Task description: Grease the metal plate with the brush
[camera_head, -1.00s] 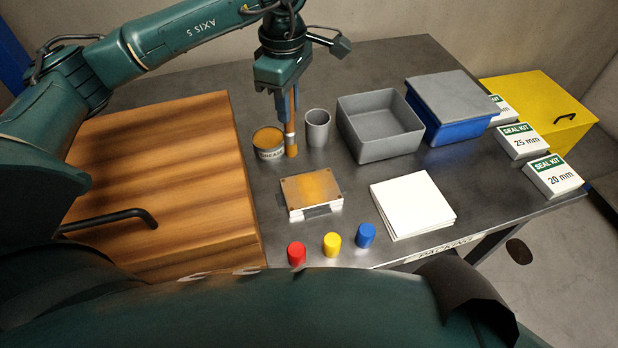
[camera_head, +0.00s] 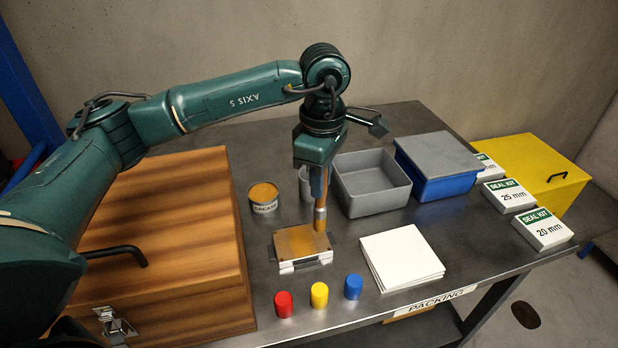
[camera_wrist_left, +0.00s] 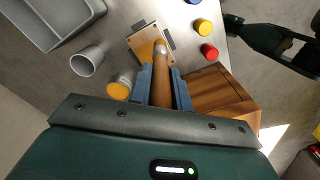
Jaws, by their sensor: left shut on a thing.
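My left gripper (camera_head: 316,163) is shut on the wooden handle of the brush (camera_head: 320,190), which hangs bristles down. The gripper (camera_wrist_left: 162,88) and the brush (camera_wrist_left: 162,75) also show in the left wrist view. The bristle end is at the far right part of the metal plate (camera_head: 303,250); I cannot tell whether it touches. The plate's top is largely orange-brown, with a bare metallic front edge. The open grease tin (camera_head: 264,205), full of orange grease, stands behind and left of the plate. My right gripper is not in view.
A grey cup (camera_head: 305,183) stands partly hidden behind the brush. A grey bin (camera_head: 372,205) and blue lidded box (camera_head: 440,188) are at the back. White sheets (camera_head: 402,260) lie right of the plate. Red (camera_head: 284,304), yellow (camera_head: 319,295) and blue (camera_head: 354,287) caps stand in front. A wooden chest (camera_head: 165,240) is left.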

